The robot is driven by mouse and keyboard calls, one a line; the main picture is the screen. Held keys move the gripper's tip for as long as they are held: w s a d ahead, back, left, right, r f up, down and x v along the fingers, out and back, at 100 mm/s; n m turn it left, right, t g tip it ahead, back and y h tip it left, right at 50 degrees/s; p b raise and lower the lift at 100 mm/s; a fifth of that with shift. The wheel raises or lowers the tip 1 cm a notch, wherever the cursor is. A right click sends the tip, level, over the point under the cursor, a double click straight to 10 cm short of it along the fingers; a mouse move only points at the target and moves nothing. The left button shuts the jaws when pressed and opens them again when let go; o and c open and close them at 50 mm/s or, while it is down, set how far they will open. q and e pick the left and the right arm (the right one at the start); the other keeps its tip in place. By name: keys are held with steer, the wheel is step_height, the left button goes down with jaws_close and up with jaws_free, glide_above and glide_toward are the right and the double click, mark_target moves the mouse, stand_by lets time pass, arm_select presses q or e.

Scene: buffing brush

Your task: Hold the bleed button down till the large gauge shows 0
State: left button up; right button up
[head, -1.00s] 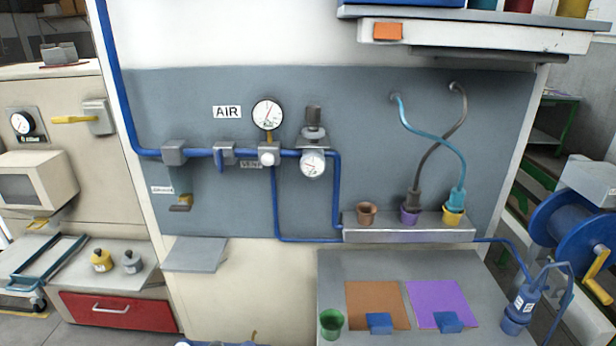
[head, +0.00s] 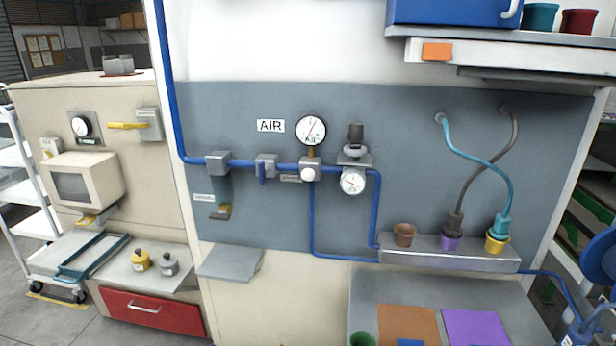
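The large gauge (head: 311,130) has a white face and stands on a brass stem above the blue air pipe, right of the AIR sign (head: 271,126). Its red needle points up and slightly right; the numbers are too small to read. Below it, a round white button (head: 308,174) sits on a grey block with a small label to its left; this looks like the bleed button, but I cannot read the label. Nothing touches it. A smaller gauge (head: 352,181) hangs under the regulator (head: 355,146). Neither gripper is in view.
A small grey shelf (head: 230,262) juts out below the panel. At right, a metal ledge (head: 450,257) holds several cups, with teal and grey hoses into two. A bench (head: 375,290) stands below it. A beige cabinet with a red drawer (head: 150,311) stands at left.

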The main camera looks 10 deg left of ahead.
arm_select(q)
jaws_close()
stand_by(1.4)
